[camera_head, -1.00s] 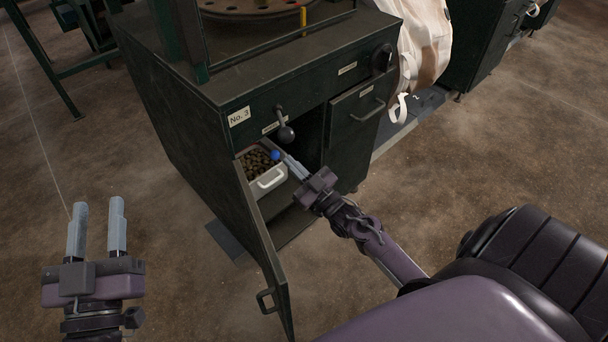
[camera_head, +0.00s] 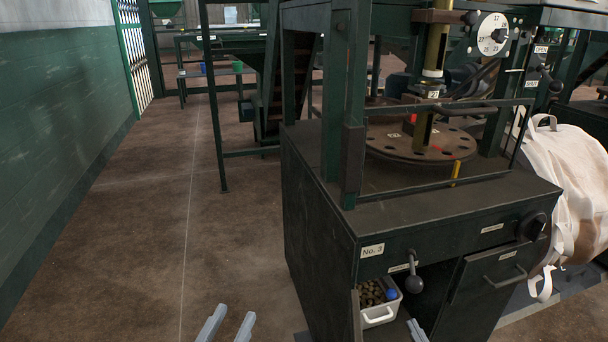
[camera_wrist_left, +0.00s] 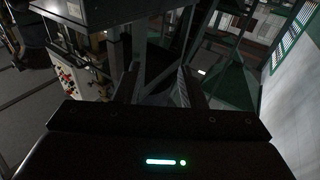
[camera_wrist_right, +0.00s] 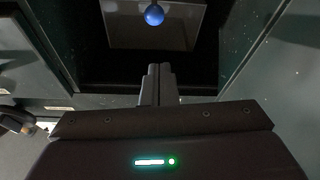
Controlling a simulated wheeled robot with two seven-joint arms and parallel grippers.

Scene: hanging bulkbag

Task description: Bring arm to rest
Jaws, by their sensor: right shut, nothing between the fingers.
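My left gripper (camera_head: 228,326) shows only its two pale fingertips at the bottom edge of the head view. They stand apart with nothing between them; the fingers also show apart in the left wrist view (camera_wrist_left: 160,88). My right gripper (camera_head: 416,331) shows only its tip at the bottom edge, in front of the cabinet's open lower compartment. In the right wrist view its fingers (camera_wrist_right: 157,85) are together and empty. A blue ball (camera_wrist_right: 154,14) lies ahead of them, apart from the fingertips. The rest of both arms is hidden in the head view.
The dark cabinet marked No. 3 (camera_head: 455,222) carries a round perforated table (camera_head: 418,146). Its open compartment holds a white bin (camera_head: 378,316) of brown pieces beside the open door (camera_head: 356,318). A white bulk bag (camera_head: 572,180) is at right. Floor (camera_head: 150,250) at left is clear.

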